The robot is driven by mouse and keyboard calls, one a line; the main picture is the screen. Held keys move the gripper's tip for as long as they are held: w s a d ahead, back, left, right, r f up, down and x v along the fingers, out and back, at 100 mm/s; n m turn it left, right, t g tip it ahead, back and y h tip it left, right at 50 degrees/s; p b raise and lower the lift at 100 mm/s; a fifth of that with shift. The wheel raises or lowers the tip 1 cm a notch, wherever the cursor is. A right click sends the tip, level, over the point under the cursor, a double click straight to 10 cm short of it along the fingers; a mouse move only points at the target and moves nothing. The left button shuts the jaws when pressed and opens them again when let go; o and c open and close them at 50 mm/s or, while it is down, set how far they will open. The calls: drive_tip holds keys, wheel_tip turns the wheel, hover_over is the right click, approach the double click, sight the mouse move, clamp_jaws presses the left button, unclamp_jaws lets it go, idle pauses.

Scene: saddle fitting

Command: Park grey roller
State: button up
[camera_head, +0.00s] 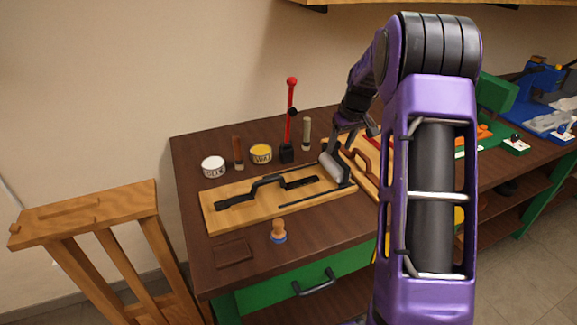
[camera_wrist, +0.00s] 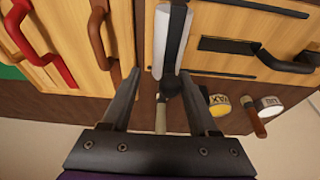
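The grey roller (camera_head: 331,167) lies at the right end of a pale wooden board on the brown bench. It also shows in the wrist view (camera_wrist: 172,38), with a dark rounded end pointing back between my fingers. My gripper (camera_head: 355,130) is above and just behind the roller in the head view. In the wrist view my gripper (camera_wrist: 160,78) has its fingers apart, with a clear gap at the left finger. Whether the right finger touches the dark end cannot be told. The board (camera_head: 215,212) has black tool-shaped pieces or recesses on it.
A red lever (camera_head: 291,115) on a black base, a pale handle (camera_head: 306,134), a yellow tin (camera_head: 261,153), a brown handle (camera_head: 238,151) and a white tin (camera_head: 213,166) stand behind the board. A wooden-knobbed stamp (camera_head: 279,230) is in front.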

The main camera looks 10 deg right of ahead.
drive_tip(key=shift+a, duration=0.1)
drive_tip(key=shift+r, duration=0.2)
drive_tip(key=shift+p+v, duration=1.2)
drive_tip(key=shift+v, duration=1.6)
drive_tip(key=shift+s, duration=0.1)
